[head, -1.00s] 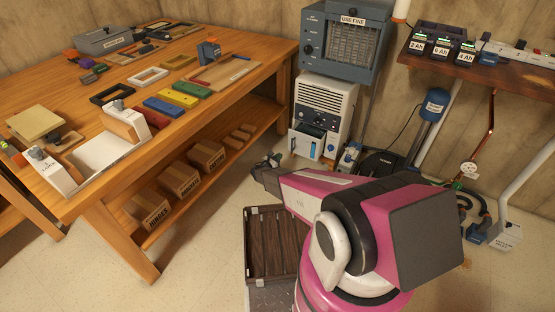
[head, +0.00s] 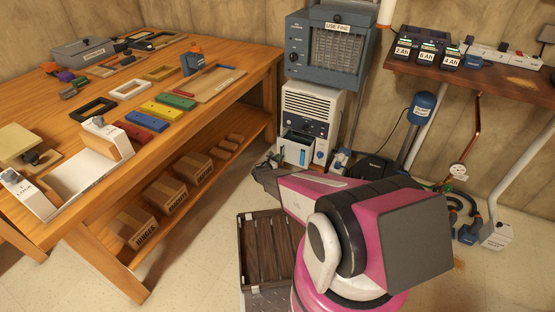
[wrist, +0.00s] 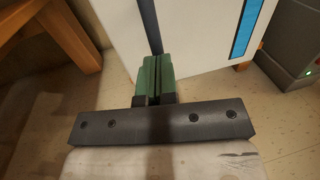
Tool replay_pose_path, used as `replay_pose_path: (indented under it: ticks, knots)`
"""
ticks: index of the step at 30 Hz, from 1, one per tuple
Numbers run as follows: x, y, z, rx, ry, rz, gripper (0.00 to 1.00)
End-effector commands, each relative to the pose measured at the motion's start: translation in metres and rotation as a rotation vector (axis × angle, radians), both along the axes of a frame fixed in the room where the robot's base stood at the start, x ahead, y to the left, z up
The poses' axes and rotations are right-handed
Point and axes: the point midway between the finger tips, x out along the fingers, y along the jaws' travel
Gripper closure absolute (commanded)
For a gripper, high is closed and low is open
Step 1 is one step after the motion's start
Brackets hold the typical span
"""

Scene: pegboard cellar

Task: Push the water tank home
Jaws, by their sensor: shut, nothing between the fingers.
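The water tank (head: 294,154) is a white, open-topped box with a blue level strip, low in the front of the white dehumidifier (head: 308,104). It sticks out from the machine's body. My gripper (head: 264,170) is low, just in front and to the left of the tank in the head view. In the wrist view, the green finger pads of my gripper (wrist: 153,78) are together and empty. They point at the white tank front (wrist: 200,45), with the blue strip to their right. Whether the fingertips touch the tank, I cannot tell.
A wooden workbench (head: 180,75) with labelled boxes on its lower shelf stands left. A slatted brown crate (head: 268,250) lies on the floor beside my base. A blue heater (head: 333,45) sits above the dehumidifier. Hoses and a pump clutter the right.

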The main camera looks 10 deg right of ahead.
Motion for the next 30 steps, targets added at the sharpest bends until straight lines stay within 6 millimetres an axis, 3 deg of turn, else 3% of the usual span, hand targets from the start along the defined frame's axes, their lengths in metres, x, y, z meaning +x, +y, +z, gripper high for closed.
replay_pose_path:
  ticks: [13, 25, 30]
  knots:
    - [0.073, -0.052, -0.002, 0.001, -0.001, -0.002, 1.0]
    - [0.079, -0.056, 0.0, -0.001, -0.001, 0.0, 1.0]
    - [0.073, -0.049, 0.001, -0.001, 0.0, 0.001, 1.0]
